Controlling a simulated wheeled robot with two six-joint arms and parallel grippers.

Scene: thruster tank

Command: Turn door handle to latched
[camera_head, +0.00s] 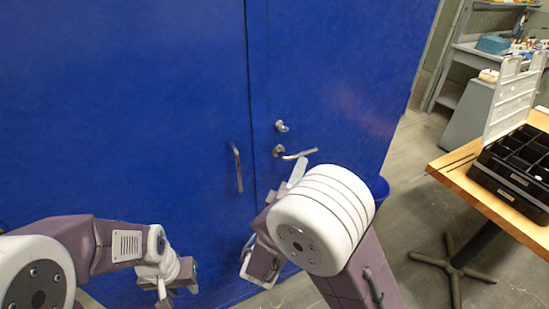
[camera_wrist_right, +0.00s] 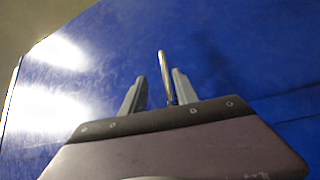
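The door handle is a silver lever (camera_head: 297,154) on the right leaf of a blue double door (camera_head: 335,75). It points right from its round rose, nearly level, with a slight upward tilt. In the right wrist view the lever (camera_wrist_right: 164,75) shows between the two grey fingers of my right gripper (camera_wrist_right: 159,77). The fingers are apart, with the lever closer to the right one; contact cannot be told. In the head view my right arm's white joint hides most of that gripper.
A round lock (camera_head: 281,126) sits above the lever. A vertical pull handle (camera_head: 237,167) is on the left leaf. A wooden table (camera_head: 475,190) with a black compartment case (camera_head: 510,190) stands at right.

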